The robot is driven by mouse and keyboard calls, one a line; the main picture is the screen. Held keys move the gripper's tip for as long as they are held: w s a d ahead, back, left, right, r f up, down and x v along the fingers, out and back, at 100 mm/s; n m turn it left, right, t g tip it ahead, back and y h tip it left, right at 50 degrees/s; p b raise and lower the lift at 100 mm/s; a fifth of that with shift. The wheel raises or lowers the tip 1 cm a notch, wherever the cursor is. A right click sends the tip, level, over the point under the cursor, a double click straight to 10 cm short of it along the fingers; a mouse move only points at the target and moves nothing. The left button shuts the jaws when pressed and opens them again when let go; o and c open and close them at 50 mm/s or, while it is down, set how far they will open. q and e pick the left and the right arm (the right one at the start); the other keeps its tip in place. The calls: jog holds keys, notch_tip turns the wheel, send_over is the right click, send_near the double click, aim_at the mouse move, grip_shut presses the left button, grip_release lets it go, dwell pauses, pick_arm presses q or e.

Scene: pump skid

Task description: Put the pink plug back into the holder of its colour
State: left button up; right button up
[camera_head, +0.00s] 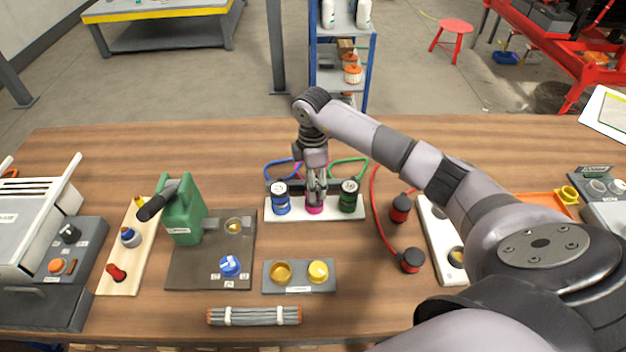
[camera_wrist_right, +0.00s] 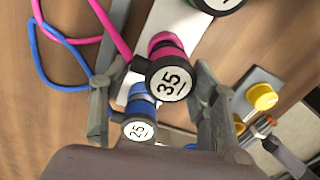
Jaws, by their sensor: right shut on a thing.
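My right gripper (camera_head: 316,190) points down over the middle of the white holder strip (camera_head: 330,215). It is shut on the pink plug (camera_wrist_right: 168,78), which has a black body, a white "35" label and a pink cable. Pink (camera_head: 315,209) shows just below the fingertips in the head view, between the blue plug (camera_head: 280,197) and the green plug (camera_head: 348,196). The fingers hide most of the plug there, and I cannot tell how deep it sits. The blue plug, labelled "25", also shows in the wrist view (camera_wrist_right: 139,125). My left gripper is out of view.
Two red-and-black connectors (camera_head: 400,208) on a red cable lie right of the strip. The table behind is clear.

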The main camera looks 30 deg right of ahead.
jog(key=shift+f+b, duration=0.3)
jog(key=shift+f, duration=0.25)
jog(key=o, duration=1.5)
notch_tip(320, 180, up, 12)
jog(key=shift+w, duration=0.15)
